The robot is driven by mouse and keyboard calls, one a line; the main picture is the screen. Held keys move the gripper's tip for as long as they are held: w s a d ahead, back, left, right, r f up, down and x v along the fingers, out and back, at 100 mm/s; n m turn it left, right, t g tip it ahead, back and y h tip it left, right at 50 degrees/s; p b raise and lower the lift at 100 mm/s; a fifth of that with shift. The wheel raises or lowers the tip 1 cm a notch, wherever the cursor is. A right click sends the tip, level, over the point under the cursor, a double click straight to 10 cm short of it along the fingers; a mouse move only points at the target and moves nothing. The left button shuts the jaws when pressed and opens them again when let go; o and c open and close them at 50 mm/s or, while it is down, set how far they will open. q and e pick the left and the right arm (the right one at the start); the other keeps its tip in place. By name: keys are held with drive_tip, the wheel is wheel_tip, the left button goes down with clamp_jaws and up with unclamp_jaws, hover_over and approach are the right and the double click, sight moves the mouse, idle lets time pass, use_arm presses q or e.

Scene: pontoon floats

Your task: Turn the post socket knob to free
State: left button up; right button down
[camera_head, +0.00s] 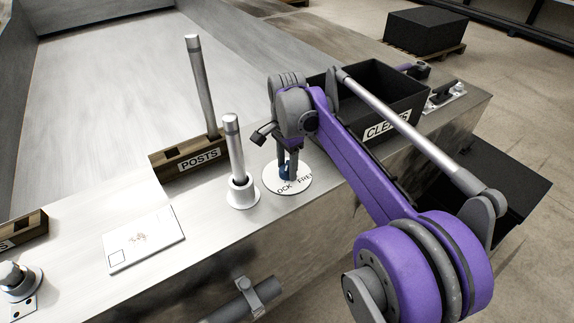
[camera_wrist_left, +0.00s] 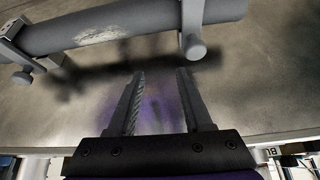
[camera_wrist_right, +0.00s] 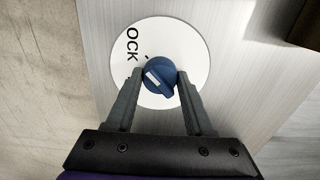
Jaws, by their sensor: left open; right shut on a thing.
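The blue knob (camera_wrist_right: 160,76) sits on a round white plate (camera_wrist_right: 185,35). In the right wrist view the letters OCK show; in the head view the plate (camera_head: 303,190) reads OCK and FRE, partly hidden by my arm. A white mark lies on the knob's left part in the wrist view. My right gripper (camera_head: 287,170) points down and is shut on the knob, one finger on each side. Beside the plate, a metal post (camera_head: 235,148) stands in a post socket (camera_head: 241,192). My left gripper (camera_wrist_left: 160,76) is open and empty, near a grey pipe (camera_wrist_left: 130,25).
A POSTS box (camera_head: 182,165) holds another upright post (camera_head: 201,85). A black CLEATS bin (camera_head: 400,90) stands behind my right arm. A white card (camera_head: 144,239) lies flat on the metal deck. A bolted fitting (camera_head: 18,280) stands at the left front.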

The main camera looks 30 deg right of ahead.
drive_tip(key=shift+n, duration=0.4)
drive_tip(key=n, duration=0.8)
drive_tip(key=shift+n, duration=0.3)
drive_tip(key=n, duration=0.4)
drive_tip(key=shift+n, duration=2.4)
drive_tip(key=shift+c, duration=1.4)
unclamp_jaws()
